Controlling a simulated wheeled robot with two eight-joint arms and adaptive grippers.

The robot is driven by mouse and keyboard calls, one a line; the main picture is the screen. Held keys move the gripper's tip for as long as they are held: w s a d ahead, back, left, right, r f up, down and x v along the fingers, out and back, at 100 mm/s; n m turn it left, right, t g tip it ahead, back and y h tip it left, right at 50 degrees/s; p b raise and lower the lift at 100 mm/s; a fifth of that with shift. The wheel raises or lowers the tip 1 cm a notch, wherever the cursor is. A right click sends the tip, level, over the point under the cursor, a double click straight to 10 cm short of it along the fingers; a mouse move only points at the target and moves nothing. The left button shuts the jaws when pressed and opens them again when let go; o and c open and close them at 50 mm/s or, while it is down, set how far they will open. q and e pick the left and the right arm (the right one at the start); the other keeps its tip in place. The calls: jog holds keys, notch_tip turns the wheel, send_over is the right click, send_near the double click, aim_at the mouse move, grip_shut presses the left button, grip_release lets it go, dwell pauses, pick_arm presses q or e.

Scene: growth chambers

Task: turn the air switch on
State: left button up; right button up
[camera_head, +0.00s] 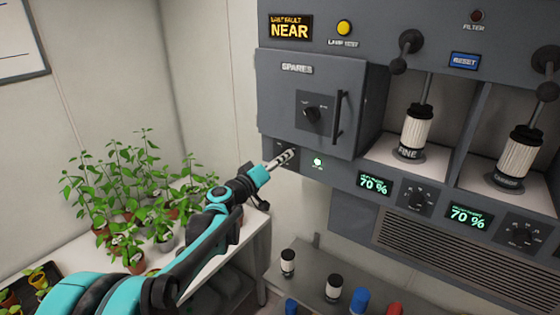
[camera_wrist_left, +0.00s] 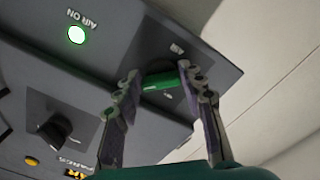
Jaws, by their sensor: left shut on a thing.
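The air switch (camera_wrist_left: 162,82) shows in the left wrist view as a small green-lit lever or rocker on a dark plate labelled AIR. My left gripper (camera_wrist_left: 160,85) is shut on it, one finger at each side. In the head view the left gripper (camera_head: 284,158) reaches the panel's lower left corner and hides the switch. Next to it, the round AIR ON lamp (camera_wrist_left: 76,35) is lit green; it also shows lit in the head view (camera_head: 318,161). My right gripper is not in view.
The SPARES door (camera_head: 290,90), with a dark knob and handle, is shut just above. Two 70 % displays (camera_head: 374,186) and dials sit to the right. Potted plants stand on a white bench (camera_head: 215,262) at left. Bottles stand on a lower shelf (camera_head: 312,277).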

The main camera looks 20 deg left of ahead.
pick_arm(q)
jog(key=shift+f, duration=0.1)
jog(key=o, duration=1.2)
jog(key=shift+c, duration=0.2)
jog(key=shift+s, duration=0.1)
jog(key=v, duration=1.2)
jog(key=shift+d, duration=0.1)
